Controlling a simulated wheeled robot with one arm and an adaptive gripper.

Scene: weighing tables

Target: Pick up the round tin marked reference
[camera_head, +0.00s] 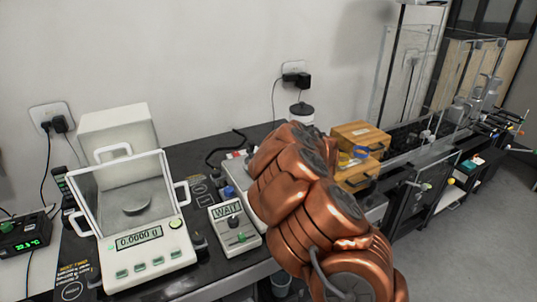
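I cannot make out a round tin marked reference; no marking of that kind is readable here. A grey disc (137,204) sits in the weighing chamber of the white balance (142,250); it may be the pan. Small round yellow and blue items (355,156) sit by the wooden boxes at centre right, too small to read. A jar with a dark lid (301,114) stands behind my arm. My copper-coloured arm fills the middle and lower right and hides part of the dark table. My gripper cannot be seen.
The balance display reads 0.0000 g. Right of it is a grey box (235,236) showing WAIT. Wooden boxes (361,135) stand behind my arm. Tall glass equipment (410,75) stands at right. A green-lit meter (24,245) is at far left. Open floor (490,225) lies right.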

